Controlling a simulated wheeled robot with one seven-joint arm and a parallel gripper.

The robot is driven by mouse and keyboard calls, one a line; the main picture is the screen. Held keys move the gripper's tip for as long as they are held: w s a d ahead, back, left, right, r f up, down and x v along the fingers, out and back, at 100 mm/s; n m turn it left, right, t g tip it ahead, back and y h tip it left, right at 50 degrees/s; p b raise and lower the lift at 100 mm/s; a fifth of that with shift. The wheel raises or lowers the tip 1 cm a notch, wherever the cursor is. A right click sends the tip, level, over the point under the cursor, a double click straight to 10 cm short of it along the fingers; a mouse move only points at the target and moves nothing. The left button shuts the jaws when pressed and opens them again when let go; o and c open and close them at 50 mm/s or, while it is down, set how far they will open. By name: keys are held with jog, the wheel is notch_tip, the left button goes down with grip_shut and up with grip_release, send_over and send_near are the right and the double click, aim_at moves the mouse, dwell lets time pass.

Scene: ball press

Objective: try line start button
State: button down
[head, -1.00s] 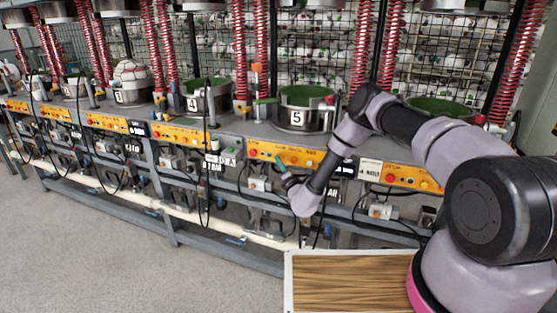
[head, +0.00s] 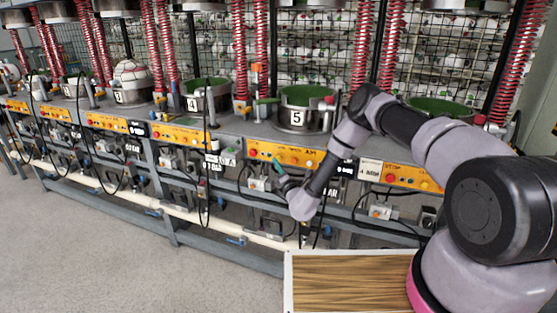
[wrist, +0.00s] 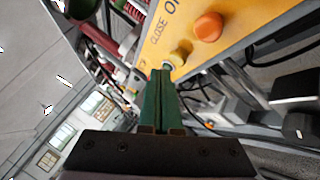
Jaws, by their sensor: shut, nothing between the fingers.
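My gripper (wrist: 160,75) has dark green fingers closed together with nothing between them. In the wrist view the fingertips are at a yellow control panel (wrist: 232,18), close to a small pale button (wrist: 168,65). I cannot tell whether they touch it. A yellow button (wrist: 181,53) and a larger orange button (wrist: 208,27) sit further along the panel, beside the printed words "CLOSE" and "O…". In the head view my gripper (head: 276,160) is at the front of the yellow panel (head: 296,155) below station 5. The lettering there is too small to read, so the start button cannot be singled out.
The station 5 pot (head: 297,118) stands above the panel, with the station 4 pot (head: 207,102) to its left. Black cables hang along the bench front. A wooden board (head: 345,285) lies in front of my arm. The grey floor (head: 100,250) at left is clear.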

jog(key=s, duration=0.1)
jog(key=s+a, duration=0.1)
jog(key=s, duration=0.2)
jog(key=shift+s+a, duration=0.15)
jog(key=shift+a, duration=0.15)
dwell(0.4)
